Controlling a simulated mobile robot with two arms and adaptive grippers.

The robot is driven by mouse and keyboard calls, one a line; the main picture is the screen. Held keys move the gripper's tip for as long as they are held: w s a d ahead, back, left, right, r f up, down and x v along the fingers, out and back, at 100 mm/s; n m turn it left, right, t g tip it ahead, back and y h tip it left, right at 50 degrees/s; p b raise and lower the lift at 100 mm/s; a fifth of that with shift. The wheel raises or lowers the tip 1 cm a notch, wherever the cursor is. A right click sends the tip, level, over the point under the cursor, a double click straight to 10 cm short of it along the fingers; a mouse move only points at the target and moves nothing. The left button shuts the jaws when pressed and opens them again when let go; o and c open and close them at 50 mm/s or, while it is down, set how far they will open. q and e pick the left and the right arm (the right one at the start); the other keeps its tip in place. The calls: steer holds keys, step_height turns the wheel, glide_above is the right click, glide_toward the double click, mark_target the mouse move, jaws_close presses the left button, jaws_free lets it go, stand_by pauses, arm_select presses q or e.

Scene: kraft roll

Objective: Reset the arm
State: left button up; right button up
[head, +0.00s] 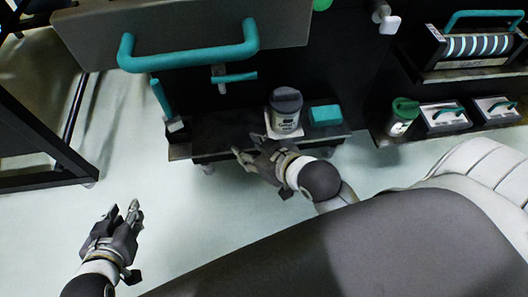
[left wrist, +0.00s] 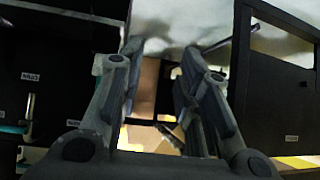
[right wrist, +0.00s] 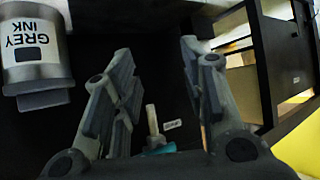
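My right gripper (head: 246,145) is in front of the low dark shelf, close to the grey ink can (head: 286,112). In the right wrist view its fingers (right wrist: 156,55) are apart with nothing between them. The can, labelled GREY INK, shows there at the upper left (right wrist: 36,50), upside down in the picture and outside the fingers. In the head view it stands upright on the shelf. My left gripper (head: 124,210) is over the pale floor at the lower left, away from the shelf. In the left wrist view its fingers (left wrist: 160,55) are apart and empty.
A teal block (head: 325,115) lies right of the can on the shelf (head: 222,142). A large teal handle (head: 190,55) juts out above. A green-lidded container (head: 403,116) and grey boxes (head: 443,115) stand further right. A black frame (head: 35,130) is at left. Floor between is clear.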

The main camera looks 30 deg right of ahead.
steer(key=shift+s+d+f+m+g+h, duration=0.2)
steer(key=shift+s+d+g+h, duration=0.05)
steer(key=shift+s+d, duration=0.35)
steer(key=shift+s+d+f+m+g+h, duration=0.2)
steer(key=shift+s+d+g+h, duration=0.05)
steer(key=shift+s+d, duration=0.35)
steer(key=shift+w+f, duration=0.1)
